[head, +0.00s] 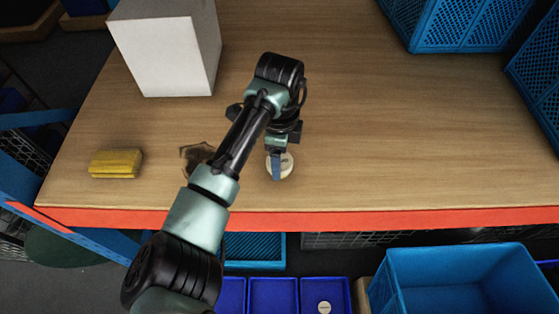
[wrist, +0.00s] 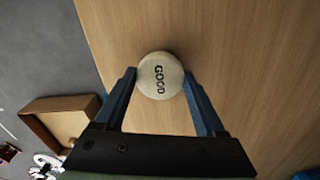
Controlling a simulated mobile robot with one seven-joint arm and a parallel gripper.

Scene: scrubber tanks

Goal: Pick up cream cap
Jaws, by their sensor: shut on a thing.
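The cream cap (head: 287,165) is a small round disc near the front edge of the wooden table (head: 400,130). In the wrist view the cap (wrist: 160,76) shows dark lettering that looks like "GOOD" on its face. My gripper (head: 277,170) is over the cap, pointing down. In the wrist view its two blue fingers (wrist: 160,83) are on either side of the cap and shut on it. Part of the cap is hidden behind a finger in the head view. I cannot tell whether the cap touches the table.
A yellow block (head: 116,164) lies at the table's left, and a dark brown item (head: 196,155) is partly behind my arm. A white box (head: 168,48) stands at the back left. Blue crates (head: 450,25) are at the back right. Blue trays (head: 273,296) and a blue bin (head: 455,280) are below the front edge.

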